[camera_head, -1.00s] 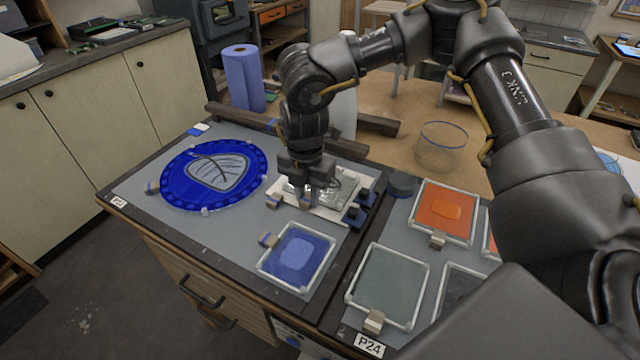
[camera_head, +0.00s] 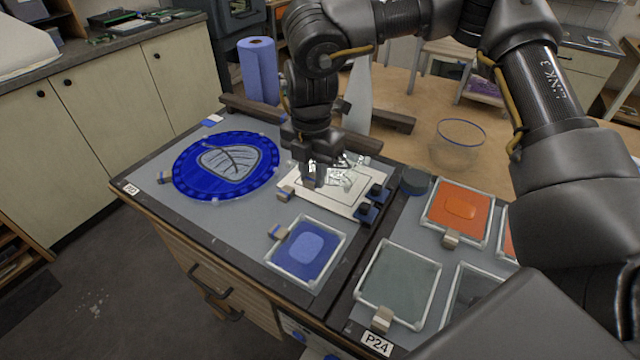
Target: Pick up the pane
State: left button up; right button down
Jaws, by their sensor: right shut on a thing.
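My right gripper (camera_head: 318,181) reaches down over the left panel of the bench. It is shut on a clear glass pane (camera_head: 350,170), whose shiny surface shows behind and right of the fingers. The pane appears a little above a white sheet (camera_head: 338,205) with line drawing on it; the gripper hides part of both. The exact gap is hard to tell. My left gripper is out of view.
A blue framed tile (camera_head: 306,251) lies in front. An orange framed tile (camera_head: 456,211) and a glass bowl (camera_head: 458,146) are to the right.

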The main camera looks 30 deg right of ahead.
jog(key=s+a+r+b, duration=0.25)
jog(key=a+r, duration=0.55)
jog(key=a, duration=0.4)
jog(key=shift+m, duration=0.3)
jog(key=d+f+p, duration=0.2)
jog(key=d+p, duration=0.2)
jog(key=p, duration=0.1)
jog(key=w+d+f+p, duration=0.1)
jog(key=d+f+p, duration=0.2)
jog(key=d+p, duration=0.1)
jog(key=d+f+p, duration=0.2)
jog(key=d+p, duration=0.3)
jog(key=shift+w+d+f+p, duration=0.2)
jog(key=shift+w+d+p, duration=0.1)
jog(key=shift+w+d, duration=0.1)
jog(key=shift+w, duration=0.35)
jog(key=shift+w+a, duration=0.15)
jog(key=shift+w, duration=0.1)
jog(key=shift+s+f+b, duration=0.15)
jog(key=shift+f+b, duration=0.35)
jog(key=shift+b, duration=0.1)
notch_tip(320, 180, down, 4)
jog(key=b, duration=0.4)
jog(key=shift+r, duration=0.1)
